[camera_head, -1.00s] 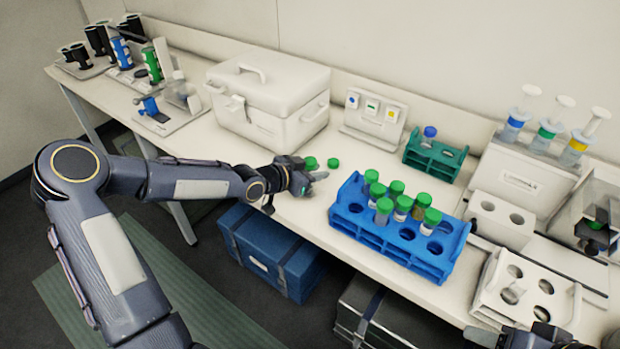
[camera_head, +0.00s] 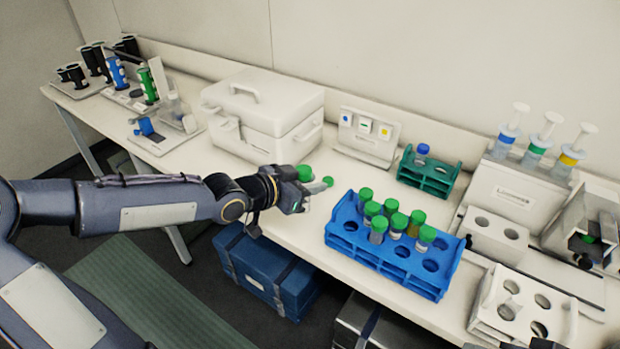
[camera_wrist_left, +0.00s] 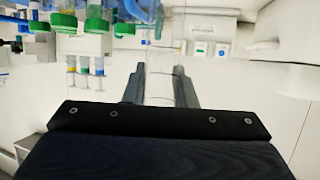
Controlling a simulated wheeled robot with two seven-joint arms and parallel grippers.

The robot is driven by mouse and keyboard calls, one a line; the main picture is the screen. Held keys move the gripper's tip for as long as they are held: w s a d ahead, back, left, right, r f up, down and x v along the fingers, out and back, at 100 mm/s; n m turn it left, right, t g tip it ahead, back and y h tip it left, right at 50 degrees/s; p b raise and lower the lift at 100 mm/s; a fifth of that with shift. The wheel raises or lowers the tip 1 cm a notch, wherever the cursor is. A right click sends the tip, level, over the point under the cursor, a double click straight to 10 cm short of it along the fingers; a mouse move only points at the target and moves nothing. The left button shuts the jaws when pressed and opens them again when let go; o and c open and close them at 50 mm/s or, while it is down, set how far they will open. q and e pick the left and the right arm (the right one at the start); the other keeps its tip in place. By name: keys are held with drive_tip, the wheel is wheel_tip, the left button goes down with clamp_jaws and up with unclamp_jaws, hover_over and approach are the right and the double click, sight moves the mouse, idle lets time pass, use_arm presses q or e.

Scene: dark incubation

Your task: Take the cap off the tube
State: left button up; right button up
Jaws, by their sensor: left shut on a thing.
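My left gripper (camera_head: 304,192) is shut on a clear tube (camera_head: 318,186), above the front part of the bench. In the left wrist view, the see-through tube (camera_wrist_left: 160,88) lies between the two fingers. Its far end is hard to make out, and I see no green cap on the part that shows. Several green-capped tubes (camera_head: 378,229) stand in the blue rack (camera_head: 345,243). A dark part of my right gripper (camera_head: 543,344) shows at the bottom edge, its jaws hidden.
A white lidded case (camera_head: 262,118) stands behind the gripper. A green rack (camera_head: 430,174) holds a blue-capped tube (camera_head: 422,152). White racks (camera_head: 492,232) and a syringe stand (camera_head: 505,190) fill the right side.

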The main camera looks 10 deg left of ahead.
use_arm(q)
drive_tip(key=s, duration=0.1)
drive_tip(key=s+d+r+p, duration=0.1)
drive_tip(key=s, duration=0.1)
drive_tip(key=s+r+p, duration=0.1)
drive_tip(key=s, duration=0.1)
drive_tip(key=shift+d+r, duration=0.2)
drive_tip(key=shift+o, duration=1.1)
clamp_jaws()
